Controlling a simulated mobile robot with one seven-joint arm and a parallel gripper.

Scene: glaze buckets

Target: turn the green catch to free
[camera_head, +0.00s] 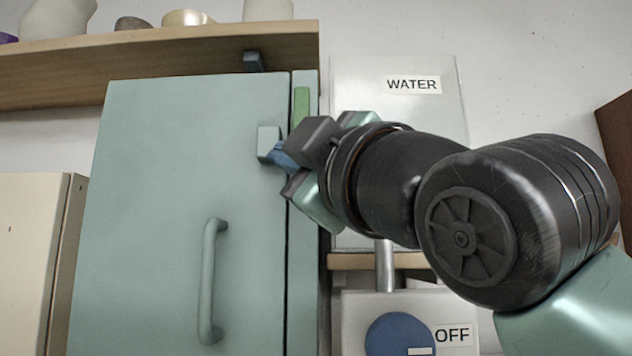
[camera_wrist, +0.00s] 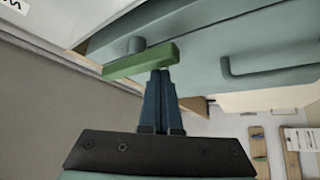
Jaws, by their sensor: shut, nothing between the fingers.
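The green catch (camera_head: 301,106) is a slim bar at the right edge of a pale teal cabinet door (camera_head: 170,170); its upper part stands upright in the head view, and its lower part is hidden by my gripper. In the wrist view the whole green catch (camera_wrist: 142,60) shows as a bar across the fingertips. My gripper (camera_head: 278,156) has its blue fingers shut and empty, beside a small teal block (camera_head: 268,141) on the door. In the wrist view the fingertips (camera_wrist: 160,74) meet the bar's edge near one end; I cannot tell whether they touch it.
The door's upright handle (camera_head: 209,280) is below left of my gripper. A wooden shelf (camera_head: 200,53) with pots runs above the cabinet. To the right are a WATER panel (camera_head: 350,85) and a blue knob (camera_head: 395,335) labelled OFF. Bare wall (camera_head: 540,60) lies at upper right.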

